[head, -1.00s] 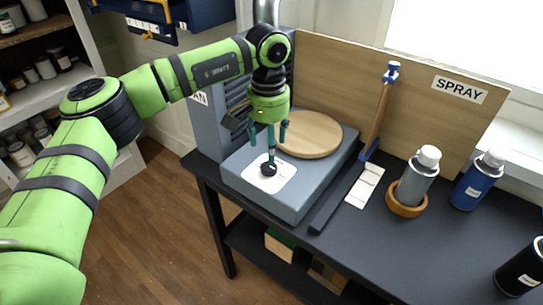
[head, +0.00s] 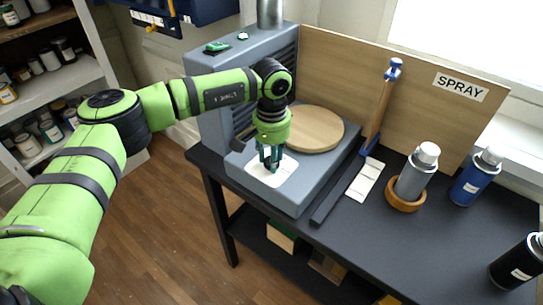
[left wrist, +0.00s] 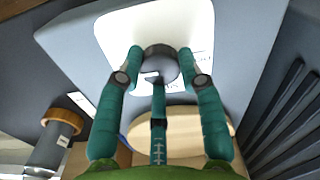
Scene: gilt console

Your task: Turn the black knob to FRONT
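The black knob (left wrist: 160,60) sits on a white label plate (left wrist: 118,28) in the left wrist view. In the head view the plate (head: 286,175) lies on top of the grey machine base (head: 300,193), and the knob is mostly hidden behind my fingers. My left gripper (head: 270,164) points down over the knob. Its teal fingers are drawn in around it, with fingertips against both sides and a third finger behind, in the left wrist view (left wrist: 160,66). Print on the plate is too small to read. My right gripper is out of view.
A round wooden disc (head: 313,129) lies behind the knob on the machine. A blue-ended wooden-handled tool (head: 380,110) leans against the board marked SPRAY (head: 461,87). A grey can (head: 416,174) stands in a wooden ring, with a blue can (head: 474,180) and black can (head: 520,262) further right.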

